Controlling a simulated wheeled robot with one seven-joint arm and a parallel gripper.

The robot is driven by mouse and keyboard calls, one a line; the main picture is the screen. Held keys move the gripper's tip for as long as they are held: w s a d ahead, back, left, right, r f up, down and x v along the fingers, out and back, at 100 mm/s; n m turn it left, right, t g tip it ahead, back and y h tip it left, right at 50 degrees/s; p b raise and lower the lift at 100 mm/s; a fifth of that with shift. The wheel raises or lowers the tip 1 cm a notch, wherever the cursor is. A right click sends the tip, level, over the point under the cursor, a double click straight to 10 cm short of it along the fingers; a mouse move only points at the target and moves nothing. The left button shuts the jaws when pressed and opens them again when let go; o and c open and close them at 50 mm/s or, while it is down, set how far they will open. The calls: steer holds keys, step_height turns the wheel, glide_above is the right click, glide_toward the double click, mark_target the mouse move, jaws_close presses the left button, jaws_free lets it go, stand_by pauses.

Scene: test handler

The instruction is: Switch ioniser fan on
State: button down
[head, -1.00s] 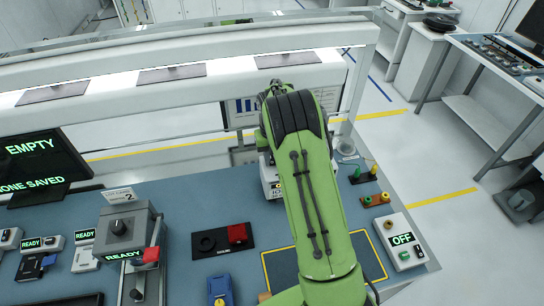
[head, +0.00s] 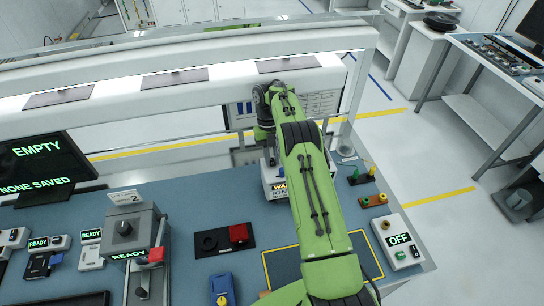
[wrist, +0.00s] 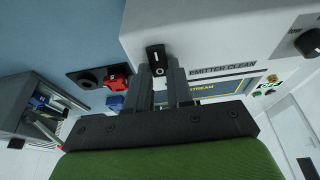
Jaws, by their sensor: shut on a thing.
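The ioniser fan (head: 272,190) is a pale box at the back of the blue bench, partly hidden behind my green arm in the head view. In the wrist view its pale housing (wrist: 215,35) fills the upper right, with a label reading "EMITTER CLEAN". A small black switch (wrist: 155,52) with white marks sits at the housing's left edge. My gripper (wrist: 161,74) is at this switch, its two grey fingers closed about its lower part. The exact contact is hard to see. The fingertips are hidden in the head view.
A black knob (wrist: 311,42) is on the housing to the right. A box showing "OFF" (head: 400,249) stands at the bench's right. A red block (head: 239,233) on a black plate and a grey unit (head: 125,228) are left. A monitor (head: 40,165) reads "EMPTY, NONE SAVED".

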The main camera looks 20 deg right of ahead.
steer(key=c, duration=1)
jaws_free()
steer(key=shift+a+t, duration=0.1)
steer(key=shift+t, duration=0.2)
